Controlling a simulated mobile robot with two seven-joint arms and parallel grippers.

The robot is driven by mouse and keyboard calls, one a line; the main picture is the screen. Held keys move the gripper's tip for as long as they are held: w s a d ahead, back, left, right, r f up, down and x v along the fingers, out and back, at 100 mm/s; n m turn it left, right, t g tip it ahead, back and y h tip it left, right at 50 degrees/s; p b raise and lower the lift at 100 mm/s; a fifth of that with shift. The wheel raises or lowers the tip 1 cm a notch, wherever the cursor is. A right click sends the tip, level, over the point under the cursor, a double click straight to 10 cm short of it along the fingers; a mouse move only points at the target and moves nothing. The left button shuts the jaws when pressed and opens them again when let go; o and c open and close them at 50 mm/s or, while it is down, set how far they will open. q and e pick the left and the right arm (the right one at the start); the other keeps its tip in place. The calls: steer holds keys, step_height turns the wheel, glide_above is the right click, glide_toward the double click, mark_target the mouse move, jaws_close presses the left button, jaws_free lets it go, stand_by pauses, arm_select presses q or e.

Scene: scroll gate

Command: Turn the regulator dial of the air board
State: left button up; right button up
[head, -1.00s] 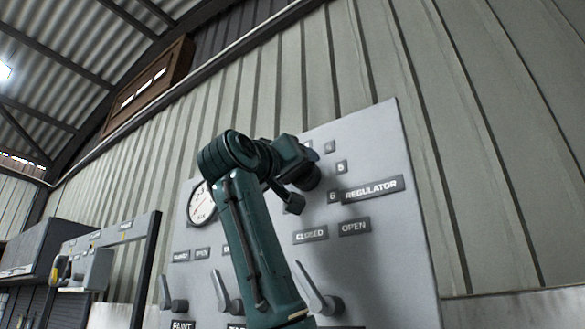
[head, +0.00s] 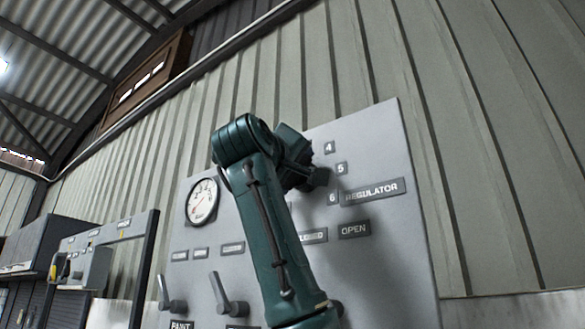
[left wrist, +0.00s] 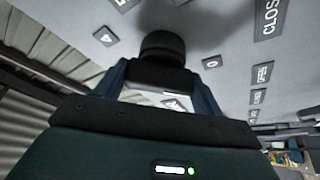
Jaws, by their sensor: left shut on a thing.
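The air board (head: 385,255) is a tilted grey panel on the wall. My left gripper (head: 314,180) is at the board, just left of the number plates 4, 5 and 6 and the REGULATOR label (head: 372,191). In the left wrist view the regulator dial (left wrist: 162,46) is a round black knob between the two blue fingers of my left gripper (left wrist: 163,78), which is shut on it. In the head view my wrist and gripper hide the dial. My right gripper is in neither view.
A round white gauge (head: 202,202) is on the board's upper left. Grey levers (head: 222,292) are along its lower part, and my arm covers part of the board. A frame with a grey box (head: 97,268) stands at the left.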

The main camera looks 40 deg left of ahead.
arm_select(q)
steer(key=shift+f, duration=0.1)
steer(key=o, duration=1)
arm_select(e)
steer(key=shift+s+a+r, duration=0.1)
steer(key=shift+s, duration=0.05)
arm_select(q)
steer(key=shift+s+d, duration=0.1)
steer(key=shift+s, duration=0.1)
steer(key=b+v, duration=0.5)
steer(key=v, duration=0.7)
steer(key=shift+s+d, duration=0.2)
steer(key=shift+s, duration=0.2)
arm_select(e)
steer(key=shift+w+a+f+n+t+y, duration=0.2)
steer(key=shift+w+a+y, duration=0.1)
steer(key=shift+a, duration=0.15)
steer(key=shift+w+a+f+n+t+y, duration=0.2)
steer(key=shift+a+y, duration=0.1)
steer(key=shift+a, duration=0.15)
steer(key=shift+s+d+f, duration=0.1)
